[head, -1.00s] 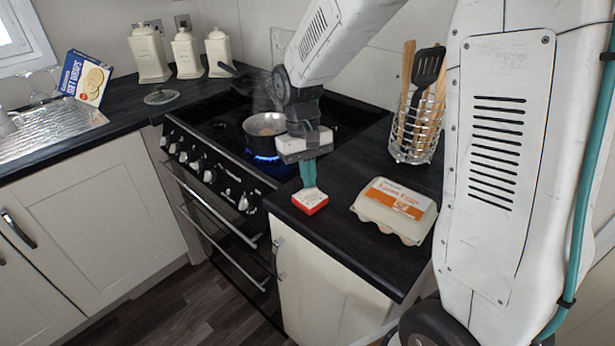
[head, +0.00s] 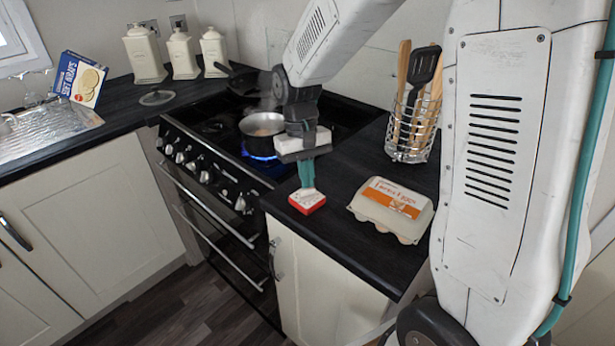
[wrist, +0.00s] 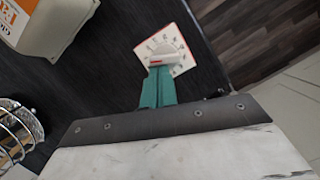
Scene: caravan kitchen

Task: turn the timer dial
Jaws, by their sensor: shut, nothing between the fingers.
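The timer (head: 307,201) is a small white and red block on the dark worktop near its front edge, beside the cooker. In the wrist view its white square face (wrist: 176,45) shows markings around a pale dial (wrist: 164,58) with a red mark. My gripper (head: 306,184) points down at the timer, its teal fingers together with nothing between them. In the wrist view the fingertips (wrist: 157,72) are at the near side of the dial and partly cover it. I cannot tell whether they touch it.
An egg carton (head: 391,208) lies close to the right of the timer. A wire utensil holder (head: 412,130) stands behind it. A pan (head: 263,128) sits over a lit blue flame on the cooker to the left. The worktop's front edge is close to the timer.

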